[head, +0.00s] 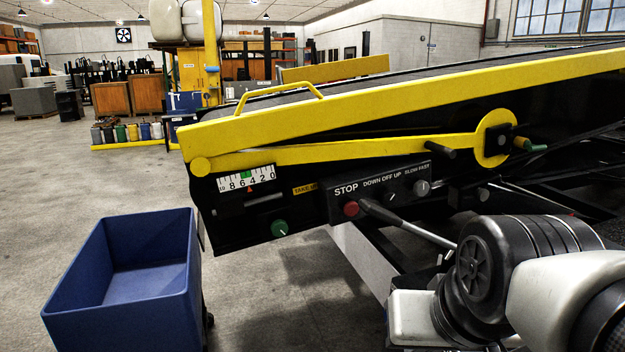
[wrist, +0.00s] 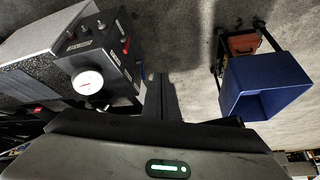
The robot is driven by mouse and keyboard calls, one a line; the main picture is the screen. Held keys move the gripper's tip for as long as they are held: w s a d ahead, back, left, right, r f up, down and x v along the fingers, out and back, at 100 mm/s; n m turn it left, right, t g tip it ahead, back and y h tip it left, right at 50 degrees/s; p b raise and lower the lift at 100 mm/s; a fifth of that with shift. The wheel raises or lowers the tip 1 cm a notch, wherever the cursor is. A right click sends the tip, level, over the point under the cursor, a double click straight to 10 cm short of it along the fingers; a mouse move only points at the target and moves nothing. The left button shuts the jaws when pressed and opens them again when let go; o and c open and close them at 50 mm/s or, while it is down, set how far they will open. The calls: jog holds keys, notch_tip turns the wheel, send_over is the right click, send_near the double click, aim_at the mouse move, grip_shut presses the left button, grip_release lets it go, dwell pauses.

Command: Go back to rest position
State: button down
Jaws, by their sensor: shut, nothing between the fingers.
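My gripper (wrist: 160,92) shows in the wrist view, its dark housing with a green light across the bottom edge. It is shut and empty, pointing down over the grey floor between a control box and a blue cart. In the head view my arm's white and black links fill the lower right corner, close in front of the belt loader (head: 330,107); the gripper cannot be made out there. The loader's panel carries a red stop button (head: 351,209), several knobs and a green knob (head: 279,228) under a number scale (head: 246,178). A lever with a dark grip (head: 385,214) reaches past the panel toward my arm.
The blue open cart (head: 120,265) stands left of the loader's end; it also shows in the wrist view (wrist: 262,88). The control box with a white dial (wrist: 88,82) is at the wrist view's left. Open floor (head: 60,190) lies left, with crates and bins behind.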

notch_tip(320, 180, up, 18)
jog(key=s+p, duration=0.1)
jog(key=p, duration=1.7)
jog(key=shift+s+n, duration=0.25)
jog(key=shift+n, duration=0.15)
jog(key=shift+d, duration=0.1)
